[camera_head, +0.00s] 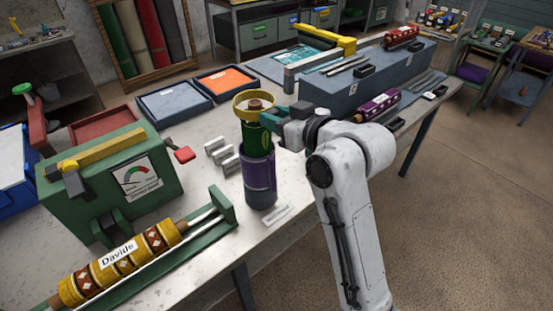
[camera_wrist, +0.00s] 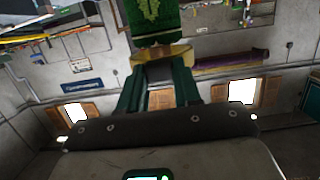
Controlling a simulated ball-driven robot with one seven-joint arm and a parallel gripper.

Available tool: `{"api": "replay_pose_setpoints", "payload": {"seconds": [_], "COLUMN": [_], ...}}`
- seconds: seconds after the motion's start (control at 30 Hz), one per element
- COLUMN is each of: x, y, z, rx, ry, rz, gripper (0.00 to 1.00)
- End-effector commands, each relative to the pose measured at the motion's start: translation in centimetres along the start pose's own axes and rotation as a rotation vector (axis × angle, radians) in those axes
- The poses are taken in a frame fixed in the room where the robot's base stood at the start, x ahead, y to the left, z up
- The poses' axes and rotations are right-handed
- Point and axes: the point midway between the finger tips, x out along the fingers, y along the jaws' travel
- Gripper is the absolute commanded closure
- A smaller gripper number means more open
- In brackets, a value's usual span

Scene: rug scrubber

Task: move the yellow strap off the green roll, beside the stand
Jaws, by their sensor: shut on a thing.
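The yellow strap (camera_head: 241,103) is a ring at the top end of the upright green roll (camera_head: 254,138), and the roll's brown core shows inside it. The roll stands in a dark purple cylindrical stand (camera_head: 260,175). My gripper (camera_head: 268,116) reaches in from the right at the strap's height. In the wrist view, my gripper (camera_wrist: 160,68) is shut on the strap (camera_wrist: 161,53), with the green roll (camera_wrist: 153,18) just beyond it. I cannot tell whether the strap still touches the roll.
A green gauge box (camera_head: 125,190) stands to the left. A patterned yellow roll (camera_head: 120,262) lies in a green cradle at the front. Small grey blocks (camera_head: 222,155) and a white label (camera_head: 276,215) lie near the stand. A blue-grey raised block (camera_head: 345,92) is behind my arm.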

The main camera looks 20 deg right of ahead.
Motion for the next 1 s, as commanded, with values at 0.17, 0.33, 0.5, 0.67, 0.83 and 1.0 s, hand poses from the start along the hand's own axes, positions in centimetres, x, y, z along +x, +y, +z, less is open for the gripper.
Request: {"api": "replay_pose_setpoints", "payload": {"seconds": [0.17,0.33,0.5,0.67,0.83,1.0], "x": [0.6,1.2,2.0,2.4,2.6,2.5], "y": [0.0,0.0,0.0,0.0,0.0,0.0], "z": [2.5,5.1,8.4,10.4,11.1,10.5], "rx": [0.001,0.002,0.002,0.002,0.001,0.000], "ry": [-0.001,-0.001,-0.002,0.000,0.000,0.001], "rz": [0.000,0.000,0.000,0.000,0.000,0.000], "gripper": [1.00,1.00,1.00,1.00,1.00,1.00]}}
